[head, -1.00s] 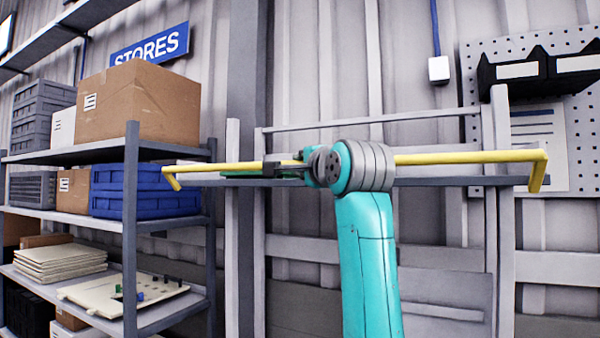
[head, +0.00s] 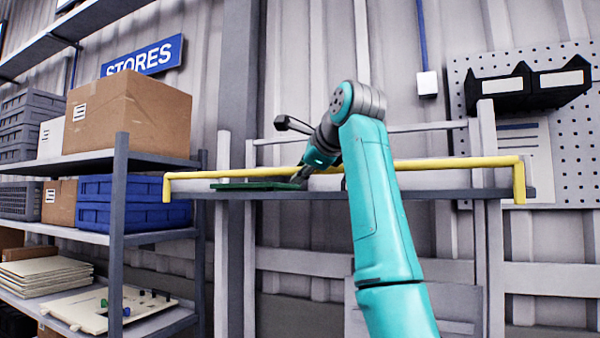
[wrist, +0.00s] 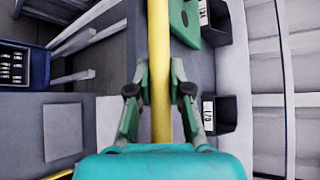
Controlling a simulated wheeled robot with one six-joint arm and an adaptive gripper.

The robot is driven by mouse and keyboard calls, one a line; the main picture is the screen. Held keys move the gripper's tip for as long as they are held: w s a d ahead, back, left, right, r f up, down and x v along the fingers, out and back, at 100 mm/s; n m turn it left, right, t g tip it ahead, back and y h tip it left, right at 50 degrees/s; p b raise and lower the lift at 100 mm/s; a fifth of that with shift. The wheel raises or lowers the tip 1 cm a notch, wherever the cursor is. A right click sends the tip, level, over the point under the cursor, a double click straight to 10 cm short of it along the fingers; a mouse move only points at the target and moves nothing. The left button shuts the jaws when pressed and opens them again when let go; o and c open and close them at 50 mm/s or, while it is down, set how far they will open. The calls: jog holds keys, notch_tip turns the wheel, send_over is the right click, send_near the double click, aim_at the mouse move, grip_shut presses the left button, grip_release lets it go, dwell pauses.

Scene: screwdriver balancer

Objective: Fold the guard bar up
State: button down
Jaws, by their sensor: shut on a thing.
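The yellow guard bar (head: 440,162) runs across the front of a grey shelf in the head view. Its short end arms point down to the shelf's two ends, close to upright. My gripper (wrist: 160,100) is around the guard bar (wrist: 159,45) in the wrist view, one finger on each side, shut on it. In the head view my gripper (head: 303,174) reaches down to the bar left of centre; its fingertips are largely hidden there.
The grey shelf (head: 420,194) bears a flat green piece (head: 245,186) at left. A storage rack (head: 118,230) with boxes stands at left. A pegboard (head: 572,165) with black bins (head: 530,87) hangs at right. The wall space above the bar is mostly clear.

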jog(key=shift+w+r, duration=0.1)
dwell(0.4)
jog(key=c, duration=1.1)
grip_release()
jog(key=shift+o, duration=0.2)
jog(key=v, duration=1.2)
